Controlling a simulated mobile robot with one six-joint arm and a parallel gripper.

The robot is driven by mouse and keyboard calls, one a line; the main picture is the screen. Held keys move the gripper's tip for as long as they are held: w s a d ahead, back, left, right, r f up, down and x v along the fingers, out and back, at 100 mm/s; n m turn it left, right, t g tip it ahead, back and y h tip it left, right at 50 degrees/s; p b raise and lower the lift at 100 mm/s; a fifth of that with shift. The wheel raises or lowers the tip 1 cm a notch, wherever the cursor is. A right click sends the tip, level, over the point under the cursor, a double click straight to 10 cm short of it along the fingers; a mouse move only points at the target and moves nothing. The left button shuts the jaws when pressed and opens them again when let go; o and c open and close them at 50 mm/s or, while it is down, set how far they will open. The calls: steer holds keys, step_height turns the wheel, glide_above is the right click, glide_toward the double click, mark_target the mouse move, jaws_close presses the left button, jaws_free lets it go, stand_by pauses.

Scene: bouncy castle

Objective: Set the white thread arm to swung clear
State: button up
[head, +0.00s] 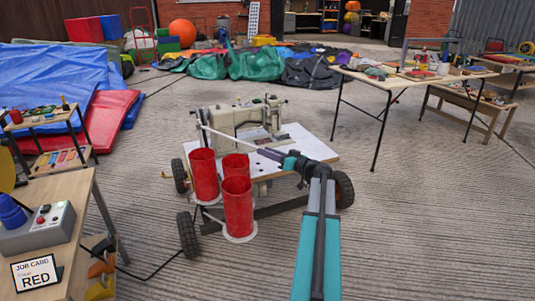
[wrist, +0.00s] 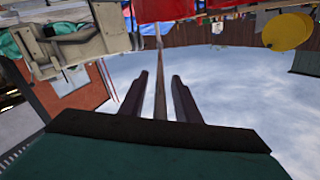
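The white thread arm (head: 228,137) is a thin pale rod. It slants from above the red cones, at the left of the sewing machine (head: 240,120), down to the right toward my gripper (head: 268,154). In the wrist view, a thin rod that looks like the thread arm (wrist: 158,62) runs lengthwise between the two fingers of my gripper (wrist: 160,78). The fingers are apart, with a gap on each side of the rod. I cannot tell whether the rod lies level with the fingers or beyond them.
Three red cones (head: 238,208) stand at the near side of the wheeled cart with its white board (head: 312,145). A bench with a control box (head: 38,228) and a card reading RED (head: 36,273) is at the left. Tables (head: 400,82) stand at right; open floor lies between.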

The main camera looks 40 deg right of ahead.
jaws_close()
